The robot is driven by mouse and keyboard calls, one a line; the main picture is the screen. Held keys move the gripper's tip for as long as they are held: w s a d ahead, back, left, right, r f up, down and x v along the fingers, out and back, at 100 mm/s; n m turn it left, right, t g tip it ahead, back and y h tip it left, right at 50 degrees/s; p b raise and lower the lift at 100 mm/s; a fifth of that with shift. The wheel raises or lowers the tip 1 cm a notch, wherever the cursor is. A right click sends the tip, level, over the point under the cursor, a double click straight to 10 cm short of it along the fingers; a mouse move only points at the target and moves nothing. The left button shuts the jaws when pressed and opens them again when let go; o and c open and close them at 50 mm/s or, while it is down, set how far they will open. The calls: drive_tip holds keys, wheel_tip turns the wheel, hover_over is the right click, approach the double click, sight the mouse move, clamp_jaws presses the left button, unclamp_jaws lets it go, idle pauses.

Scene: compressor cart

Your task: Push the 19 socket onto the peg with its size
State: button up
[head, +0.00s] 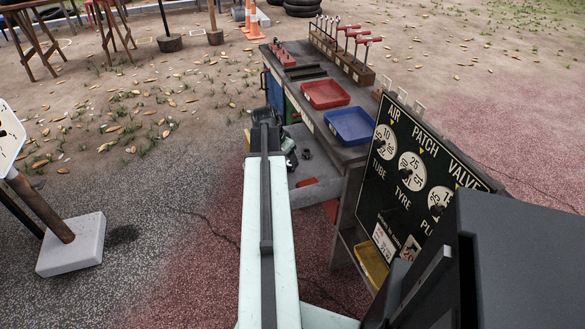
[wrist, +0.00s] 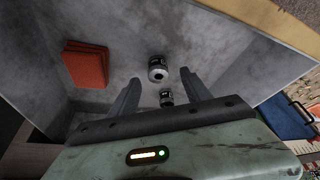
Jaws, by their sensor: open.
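In the wrist view, my gripper (wrist: 160,76) is open and empty, its two dark fingers apart. A dark socket with a pale band and a round end (wrist: 157,70) shows between the fingertips. A second similar socket (wrist: 166,98) shows lower, between the fingers. Both are over a grey surface; whether the fingers are level with them cannot be told. Their size marks are too small to read, so I cannot tell which is the 19. In the head view, a red rack (head: 283,55) with small upright posts stands at the cart's far end; no sizes are readable.
A red block (wrist: 86,63) lies on the grey surface, left of the sockets. On the cart top are a red tray (head: 325,94), a blue tray (head: 350,125) and a rack of red-handled tools (head: 345,55). A dark sign board (head: 415,175) stands at the cart's near end.

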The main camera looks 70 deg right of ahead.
sight(290, 164)
drive_tip(key=b+x, duration=0.3)
drive_tip(key=x, duration=0.1)
drive_tip(key=shift+s+f, duration=0.1)
drive_tip(key=shift+f, duration=0.1)
drive_tip(key=shift+r, duration=0.2)
clamp_jaws()
wheel_tip(290, 164, up, 10)
drive_tip(key=p, duration=1)
drive_tip(key=shift+p, duration=0.3)
